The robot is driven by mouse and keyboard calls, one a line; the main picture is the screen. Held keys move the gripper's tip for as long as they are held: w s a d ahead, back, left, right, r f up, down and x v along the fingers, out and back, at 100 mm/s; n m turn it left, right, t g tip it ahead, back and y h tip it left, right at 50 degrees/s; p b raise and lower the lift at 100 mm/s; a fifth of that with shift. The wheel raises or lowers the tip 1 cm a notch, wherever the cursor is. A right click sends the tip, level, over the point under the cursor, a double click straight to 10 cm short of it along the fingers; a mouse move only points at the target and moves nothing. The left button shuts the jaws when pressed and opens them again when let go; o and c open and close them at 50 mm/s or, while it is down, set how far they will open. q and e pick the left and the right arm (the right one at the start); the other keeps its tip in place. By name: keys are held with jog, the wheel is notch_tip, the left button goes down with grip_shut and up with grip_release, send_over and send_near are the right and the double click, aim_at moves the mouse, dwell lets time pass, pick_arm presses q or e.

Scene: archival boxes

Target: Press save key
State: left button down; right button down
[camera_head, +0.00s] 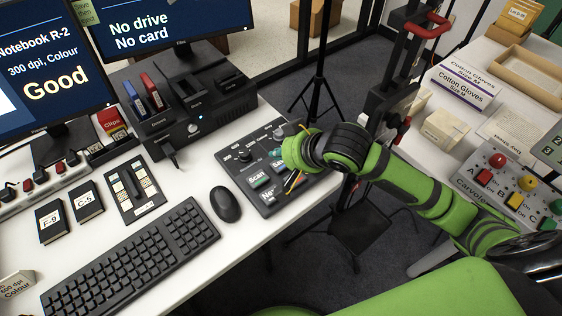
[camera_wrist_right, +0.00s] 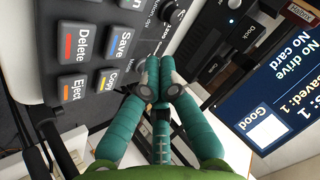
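The Save key (camera_wrist_right: 122,42) is a dark key with a blue stripe in the right wrist view, on the black control panel (camera_head: 238,158). My right gripper (camera_wrist_right: 160,66) has its two teal fingers together and empty, with the tips beside the Save key in the picture. I cannot tell whether they touch the panel. My left gripper is not in view.
Delete (camera_wrist_right: 83,42), Copy (camera_wrist_right: 108,79) and Eject (camera_wrist_right: 72,88) keys surround Save. A Scan key (camera_head: 259,181) is at the panel's front. A mouse (camera_head: 225,204) and keyboard (camera_head: 130,258) lie left of the panel. A black dock (camera_head: 190,105) stands behind.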

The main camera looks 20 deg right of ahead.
jog(key=w+d+r+m, duration=0.2)
jog(key=w+r, duration=0.1)
jog(key=shift+w+d+r, duration=0.1)
jog(key=shift+w+r, duration=0.05)
dwell(0.4)
